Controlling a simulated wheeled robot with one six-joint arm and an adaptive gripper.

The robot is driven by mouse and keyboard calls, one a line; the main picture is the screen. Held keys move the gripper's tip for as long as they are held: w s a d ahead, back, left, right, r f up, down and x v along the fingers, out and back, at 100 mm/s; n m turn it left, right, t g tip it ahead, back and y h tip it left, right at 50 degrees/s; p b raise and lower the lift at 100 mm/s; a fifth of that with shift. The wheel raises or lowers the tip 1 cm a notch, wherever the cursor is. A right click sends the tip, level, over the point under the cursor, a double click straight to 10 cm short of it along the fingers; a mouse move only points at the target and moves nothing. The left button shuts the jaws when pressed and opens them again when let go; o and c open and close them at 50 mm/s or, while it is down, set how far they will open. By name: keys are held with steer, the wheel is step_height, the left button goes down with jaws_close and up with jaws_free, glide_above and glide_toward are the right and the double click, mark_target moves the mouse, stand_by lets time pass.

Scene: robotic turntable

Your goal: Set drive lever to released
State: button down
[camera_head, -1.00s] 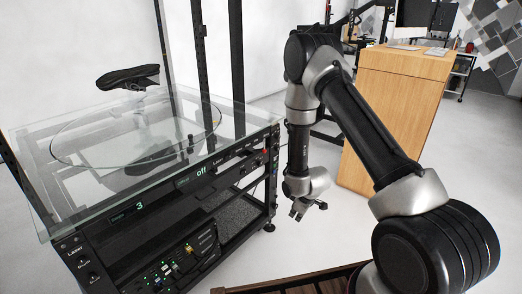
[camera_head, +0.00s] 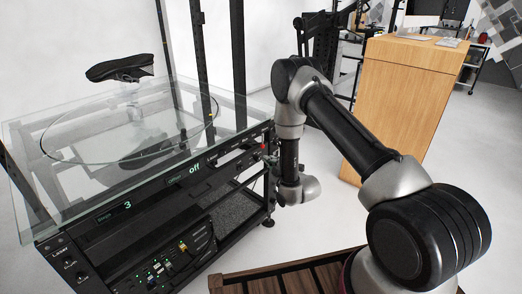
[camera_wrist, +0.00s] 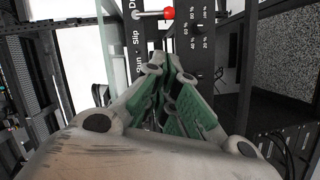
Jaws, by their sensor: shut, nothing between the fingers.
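The drive lever (camera_wrist: 152,14), a metal shaft with a red ball knob, is at the top of the wrist view. It lies sideways in the picture, next to the printed words "Run" and "Slip" and a cut-off word starting with "D". In the head view a small red spot (camera_head: 264,146) shows at the right end of the turntable's front panel. My gripper (camera_wrist: 172,62) has its fingers together and empty, just below the lever in the wrist view, apart from it. In the head view my fingers are not clearly visible; the wrist is beside the panel's right corner.
The glass-topped turntable (camera_head: 62,201) carries a black shoe (camera_head: 120,67) on a stand. A percentage scale (camera_wrist: 200,28) is beside the lever. A wooden cabinet (camera_head: 418,100) stands behind my arm. Open floor lies between the cabinet and the turntable.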

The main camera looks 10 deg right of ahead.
steer(key=d+f+x, duration=0.1)
steer(key=d+x, duration=0.1)
steer(key=x, duration=1.1)
steer(key=shift+w+d, duration=0.3)
steer(key=shift+d, duration=0.05)
steer(key=shift+w+d+f+n+t, duration=0.3)
steer(key=shift+d+n+t, duration=0.1)
steer(key=shift+n, duration=0.4)
steer(key=w+d+n, duration=0.1)
steer(key=n, duration=0.2)
steer(key=w+d+n+t+y, duration=0.1)
steer(key=n, duration=0.2)
steer(key=w+d+n+t, duration=0.1)
steer(key=d+n, duration=0.1)
steer(key=n, duration=0.1)
steer(key=shift+f+y, duration=0.2)
steer(key=shift+y, duration=0.2)
steer(key=shift+w+d+r, duration=0.1)
steer(key=shift+d, duration=0.1)
stand_by(0.5)
